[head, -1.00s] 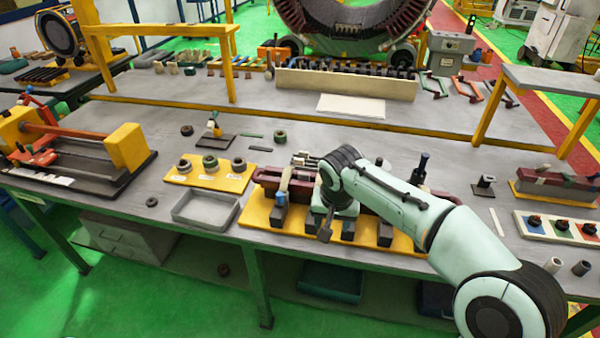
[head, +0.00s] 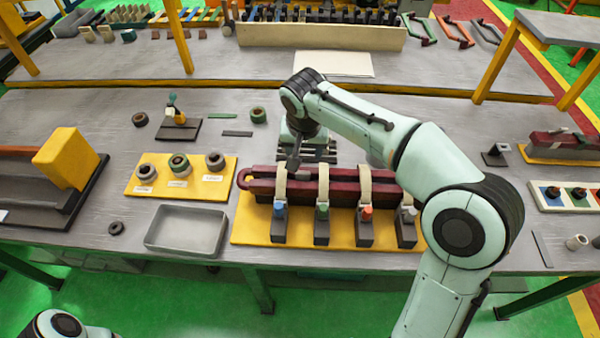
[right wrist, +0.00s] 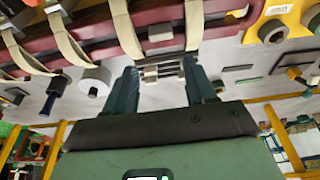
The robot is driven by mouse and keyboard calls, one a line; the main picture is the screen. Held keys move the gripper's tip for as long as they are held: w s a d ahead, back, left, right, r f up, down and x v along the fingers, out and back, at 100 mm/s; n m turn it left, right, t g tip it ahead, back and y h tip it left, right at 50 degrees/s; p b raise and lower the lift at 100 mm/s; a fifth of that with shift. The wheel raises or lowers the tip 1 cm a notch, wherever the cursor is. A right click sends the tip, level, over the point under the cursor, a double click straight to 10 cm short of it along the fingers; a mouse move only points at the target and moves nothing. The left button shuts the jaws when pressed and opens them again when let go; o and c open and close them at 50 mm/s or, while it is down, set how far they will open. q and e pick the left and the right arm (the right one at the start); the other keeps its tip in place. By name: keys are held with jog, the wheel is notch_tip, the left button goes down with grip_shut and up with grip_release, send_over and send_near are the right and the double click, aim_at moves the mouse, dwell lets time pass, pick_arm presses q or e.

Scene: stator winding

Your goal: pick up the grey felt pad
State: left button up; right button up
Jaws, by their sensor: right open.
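A thin flat dark grey strip, which looks like the grey felt pad (head: 237,133), lies on the table behind the ring tray. In the right wrist view a dark grey strip (right wrist: 238,68) shows to the right of the fingers. My right gripper (right wrist: 160,68) is open, pointing down just behind the wrapped maroon coil (head: 345,185). A slotted metal piece (right wrist: 163,74) shows between its fingers; nothing is clearly held. In the head view my arm hides the fingertips. The pad is left of the gripper and apart from it. My left gripper is out of view.
A green strip (head: 242,115) lies just behind the pad, with a ring (head: 258,115) to its right and a small stand (head: 180,127) to its left. The yellow ring tray (head: 130,185) and a grey bin (head: 154,240) are in front. Bare table lies around the strips.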

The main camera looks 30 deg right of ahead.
send_over(303, 172)
notch_tip(303, 172, down, 5)
jog(key=shift+s+a+f, duration=0.1)
jog(key=shift+s+f, duration=0.05)
jog(key=shift+f, duration=2.3)
jog(key=c, duration=0.8)
